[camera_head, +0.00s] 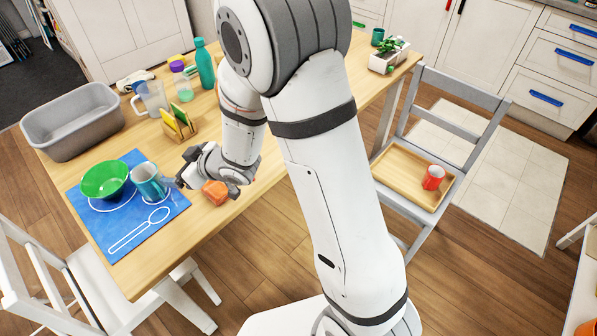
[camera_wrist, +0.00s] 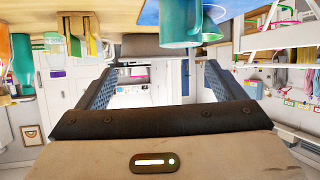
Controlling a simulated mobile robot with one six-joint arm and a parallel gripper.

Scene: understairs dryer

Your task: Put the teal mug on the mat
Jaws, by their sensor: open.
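The teal mug (camera_head: 147,181) stands upright on the blue mat (camera_head: 160,222), beside a green bowl (camera_head: 105,180). The mat has white outlines, one of a spoon. In the wrist view, which looks upside down, the teal mug (camera_wrist: 181,24) and a strip of the blue mat (camera_wrist: 146,13) show at the top. My gripper (camera_head: 180,174) is just right of the mug, close to the mat's right edge. In the wrist view my gripper (camera_wrist: 153,84) is open, with nothing between its fingers. I cannot tell whether a fingertip touches the mug.
An orange object (camera_head: 215,192) lies on the table close to my gripper. A grey tub (camera_head: 72,120), a wooden rack (camera_head: 180,124), a clear pitcher (camera_head: 152,98) and a teal bottle (camera_head: 205,66) stand behind.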

